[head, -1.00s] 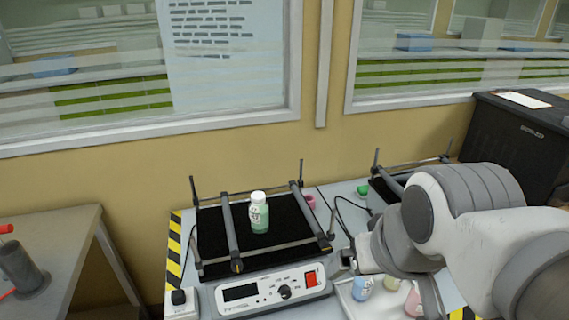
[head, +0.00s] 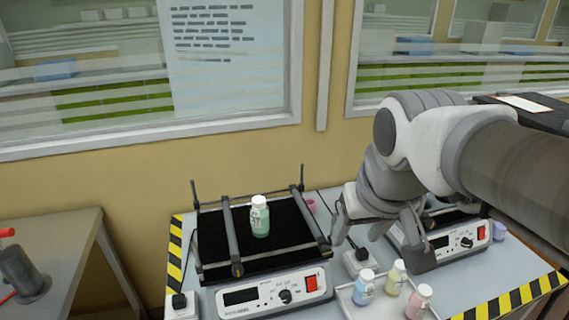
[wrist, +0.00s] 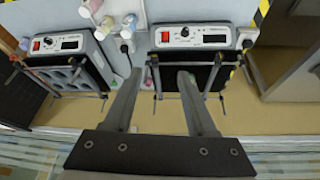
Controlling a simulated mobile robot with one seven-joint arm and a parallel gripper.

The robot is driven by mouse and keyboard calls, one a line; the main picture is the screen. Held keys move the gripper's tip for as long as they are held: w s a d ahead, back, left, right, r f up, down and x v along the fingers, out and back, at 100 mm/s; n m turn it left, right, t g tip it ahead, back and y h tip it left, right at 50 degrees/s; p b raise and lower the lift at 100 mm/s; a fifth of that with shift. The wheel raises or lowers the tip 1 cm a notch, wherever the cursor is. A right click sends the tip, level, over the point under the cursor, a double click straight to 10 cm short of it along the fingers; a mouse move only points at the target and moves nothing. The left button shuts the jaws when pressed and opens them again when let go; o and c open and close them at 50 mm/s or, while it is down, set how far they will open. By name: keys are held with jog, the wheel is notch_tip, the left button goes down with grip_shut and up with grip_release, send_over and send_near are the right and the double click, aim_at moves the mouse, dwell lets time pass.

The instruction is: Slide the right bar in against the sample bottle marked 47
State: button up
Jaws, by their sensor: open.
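The sample bottle (head: 260,217), white-capped with green contents and marked 47, stands upright on the shaker's black mat (head: 282,212). The left bar (head: 230,238) runs front to back close beside the bottle's left. The right bar (head: 311,222) lies near the platform's right edge, with a clear gap of mat between it and the bottle. My gripper (head: 378,255) is open and empty, right of this shaker. In the wrist view, seen from the opposite side, the right bar (wrist: 156,76) shows between the spread fingertips (wrist: 160,74); contact cannot be told. The bottle is mostly hidden there by a finger.
A white tray (head: 347,301) with blue, yellow and pink bottles stands front right. A second shaker (head: 462,240) is behind my arm. A power box (head: 358,262) and cable lie between the shakers.

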jog(key=w+r+g, duration=0.1)
jog(key=w+r, duration=0.1)
jog(key=w, duration=0.6)
jog(key=n+g+h+p, duration=0.2)
jog(key=g, duration=0.1)
send_over(314, 226)
jog(key=a, duration=0.4)
notch_tip(314, 226, down, 9)
jog(key=d+f, duration=0.1)
jog(key=f, duration=0.4)
jog(key=d+f+b, duration=0.1)
jog(key=f, duration=0.5)
jog(key=d+f, duration=0.1)
jog(key=f, duration=0.5)
jog(key=shift+d, duration=0.35)
grip_shut()
